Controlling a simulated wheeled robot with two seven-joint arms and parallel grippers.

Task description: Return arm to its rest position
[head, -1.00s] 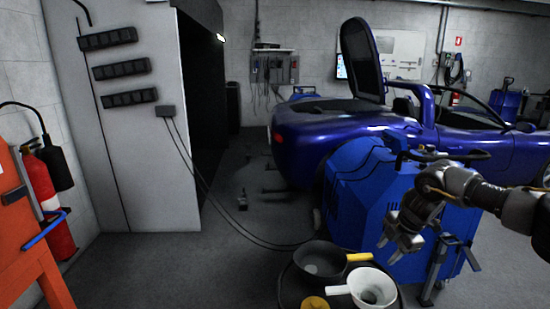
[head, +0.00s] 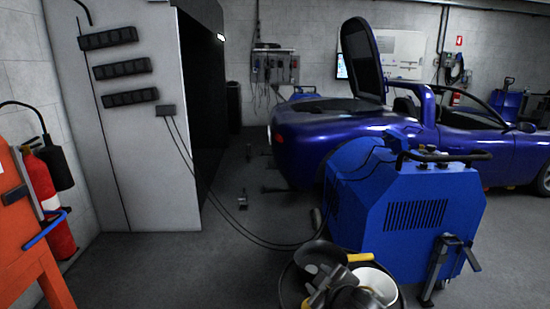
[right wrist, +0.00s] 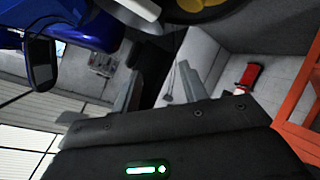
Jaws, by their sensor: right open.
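My right gripper (head: 322,283) is low at the bottom of the head view, in front of a dark funnel (head: 318,250) and a white funnel (head: 378,280). Its arm comes up from the bottom edge and covers part of both funnels. In the right wrist view the two fingers (right wrist: 176,78) stand apart with nothing between them. I cannot tell whether the gripper touches the funnels. My left gripper is not in view.
A round dark tray (head: 288,290) holds the funnels. A blue machine (head: 400,215) stands to the right, with a blue car (head: 330,135) behind it. An orange cabinet (head: 30,250) and a red extinguisher (head: 42,180) are at left.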

